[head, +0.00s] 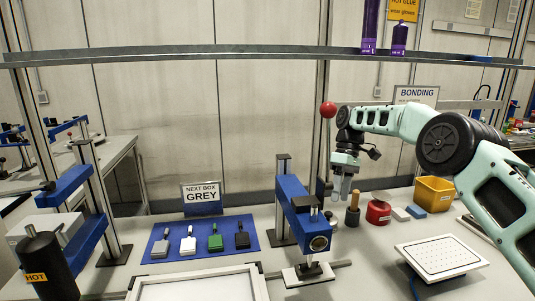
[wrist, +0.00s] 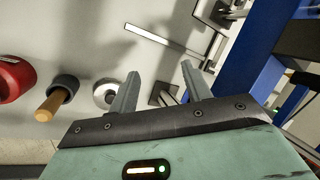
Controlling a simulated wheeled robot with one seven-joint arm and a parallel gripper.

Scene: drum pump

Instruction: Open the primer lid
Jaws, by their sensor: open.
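My gripper (head: 341,190) hangs in the air above the bench, just right of the blue lever press (head: 303,212). In the wrist view its two fingers (wrist: 160,72) stand apart with nothing between them. No lid is labelled primer. A red round tin (head: 378,212) stands to the right of the gripper, and at the left edge of the wrist view (wrist: 12,78). A dark cup with a wooden handle (head: 352,212) stands between tin and gripper; it also shows in the wrist view (wrist: 62,88). A small pale round pot (wrist: 106,95) lies left of the fingers, partly hidden by one.
A yellow bin (head: 434,194) and small blocks (head: 408,213) stand right of the tin. A white perforated plate (head: 442,257) is at the front right. A blue mat (head: 163,232) with several tools lies left. A metal rail (head: 250,52) crosses above.

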